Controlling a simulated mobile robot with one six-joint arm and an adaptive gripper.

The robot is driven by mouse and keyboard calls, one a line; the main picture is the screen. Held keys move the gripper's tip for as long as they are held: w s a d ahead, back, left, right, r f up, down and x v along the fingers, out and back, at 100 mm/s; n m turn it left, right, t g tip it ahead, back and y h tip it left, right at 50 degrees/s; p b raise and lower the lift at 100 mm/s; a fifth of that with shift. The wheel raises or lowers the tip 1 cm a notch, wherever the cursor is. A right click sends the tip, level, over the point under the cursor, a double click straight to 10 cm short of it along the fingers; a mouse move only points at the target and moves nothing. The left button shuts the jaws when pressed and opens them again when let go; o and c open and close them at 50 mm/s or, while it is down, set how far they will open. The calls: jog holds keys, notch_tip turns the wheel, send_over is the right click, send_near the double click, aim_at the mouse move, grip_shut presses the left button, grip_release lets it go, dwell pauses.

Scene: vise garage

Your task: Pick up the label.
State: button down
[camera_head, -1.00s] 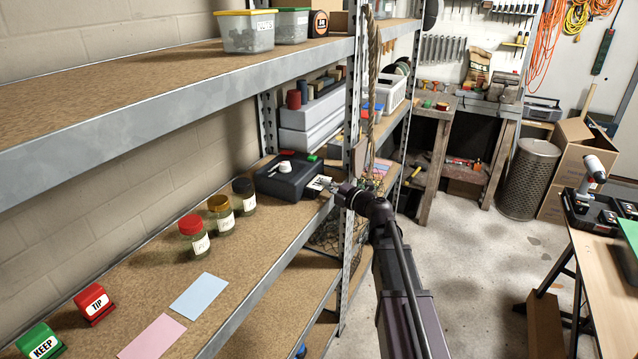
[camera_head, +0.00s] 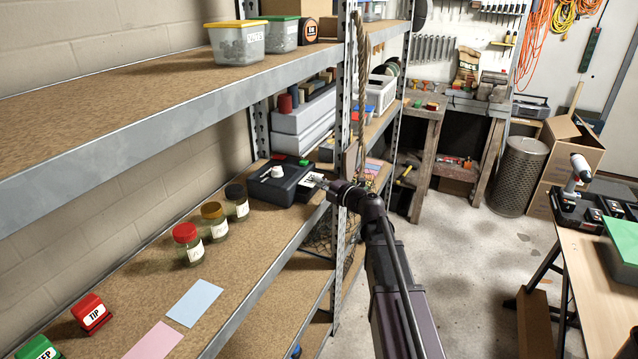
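A white label (camera_head: 310,180) with dark print sticks out at the right front side of a black box-shaped device (camera_head: 276,186) on the middle shelf. The device has a white knob on top. My gripper (camera_head: 323,184) is at the label's right end, reaching in from the right over the shelf edge. Its fingers are small and dark here, and I cannot tell whether they touch the label or are open or shut. The label's right end is partly hidden by the gripper.
Three jars with red, amber and black lids (camera_head: 213,220) stand left of the device. A blue card (camera_head: 194,303), a pink card (camera_head: 154,342) and a red TIP stamp (camera_head: 91,313) lie nearer. A shelf upright (camera_head: 341,170) and a hanging rope (camera_head: 364,80) stand close behind my gripper.

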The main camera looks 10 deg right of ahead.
jog(key=s+d+r, duration=0.1)
jog(key=s, duration=0.6)
jog(key=s+d+r+p, duration=0.1)
jog(key=s+d, duration=0.1)
jog(key=s, duration=0.6)
jog(key=shift+s+d+r+p, duration=0.15)
jog(key=shift+s+d+p, duration=0.15)
